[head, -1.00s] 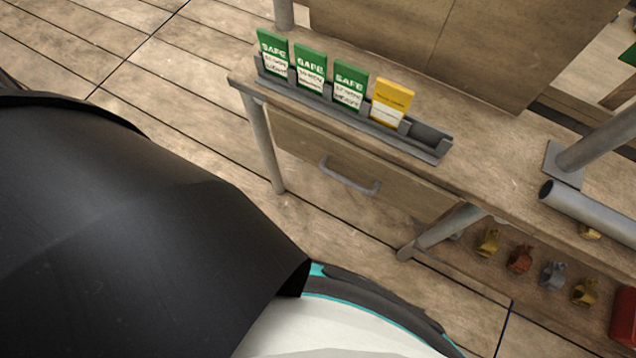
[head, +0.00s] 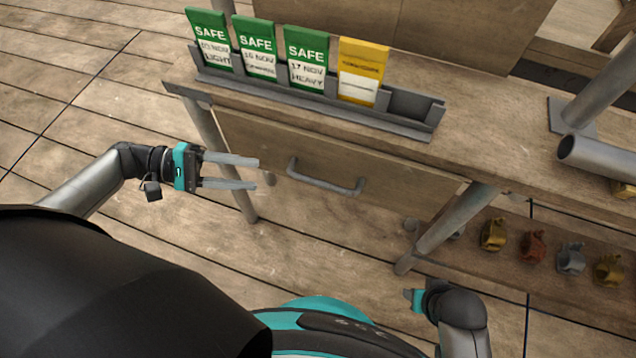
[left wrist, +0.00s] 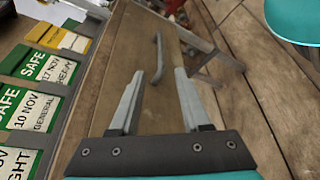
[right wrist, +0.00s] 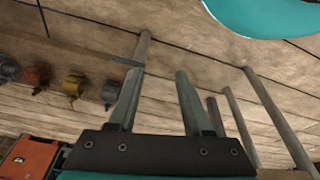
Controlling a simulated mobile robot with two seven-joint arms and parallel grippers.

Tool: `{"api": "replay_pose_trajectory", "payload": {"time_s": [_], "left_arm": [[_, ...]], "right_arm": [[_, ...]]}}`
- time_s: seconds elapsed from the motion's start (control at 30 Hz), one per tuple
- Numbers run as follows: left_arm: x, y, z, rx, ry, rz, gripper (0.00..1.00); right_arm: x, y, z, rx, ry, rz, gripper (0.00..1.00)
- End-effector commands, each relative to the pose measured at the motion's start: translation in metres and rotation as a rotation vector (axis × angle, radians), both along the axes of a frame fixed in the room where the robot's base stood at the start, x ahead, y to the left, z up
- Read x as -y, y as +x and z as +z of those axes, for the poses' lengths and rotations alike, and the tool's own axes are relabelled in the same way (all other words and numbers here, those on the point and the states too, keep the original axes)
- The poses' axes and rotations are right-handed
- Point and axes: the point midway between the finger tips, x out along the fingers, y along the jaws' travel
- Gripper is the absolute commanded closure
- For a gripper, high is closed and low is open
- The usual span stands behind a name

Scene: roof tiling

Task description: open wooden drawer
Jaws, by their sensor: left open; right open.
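The wooden drawer (head: 390,190) sits shut under the workbench top, with a grey bar handle (head: 325,182) on its front. In the left wrist view the drawer front (left wrist: 130,65) lies ahead, and its handle (left wrist: 158,55) shows beyond the fingertips. My left gripper (head: 258,173) is open and empty, left of the handle and apart from it, fingers pointing right. My right gripper (right wrist: 155,75) is open and empty, facing the floor and bench legs. In the head view the right wrist is low at the right, with its fingers mostly hidden.
A grey rack (head: 300,95) on the bench edge holds green SAFE cards (head: 257,48) and a yellow card (head: 360,72). A slanted metal leg (head: 450,225) stands right of the drawer. Several coloured clamp-like parts (head: 533,245) lie on the lower shelf. The floor in front is clear.

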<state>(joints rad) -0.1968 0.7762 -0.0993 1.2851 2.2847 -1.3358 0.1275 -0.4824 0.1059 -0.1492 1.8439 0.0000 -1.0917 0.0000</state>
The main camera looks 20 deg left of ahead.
Motion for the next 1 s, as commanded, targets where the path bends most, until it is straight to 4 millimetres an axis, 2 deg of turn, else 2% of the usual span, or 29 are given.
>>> {"api": "replay_pose_trajectory", "payload": {"time_s": [0.27, 0.6, 0.8, 1.0], "left_arm": [[0.049, 0.015, -0.012, 0.002, -0.001, -0.003, 0.53], [0.112, 0.035, -0.027, 0.001, 0.0, 0.0, 0.53], [0.132, 0.041, -0.032, 0.0, 0.002, 0.001, 0.53], [0.136, 0.042, -0.032, -0.002, 0.002, 0.001, 0.53]], "right_arm": [[-0.001, 0.008, 0.014, 0.025, 0.003, -0.001, 0.5], [-0.002, 0.016, 0.041, 0.065, 0.009, -0.002, 0.5], [-0.002, 0.018, 0.052, 0.078, 0.011, -0.003, 0.5], [-0.003, 0.019, 0.055, 0.082, 0.011, -0.003, 0.5]]}}
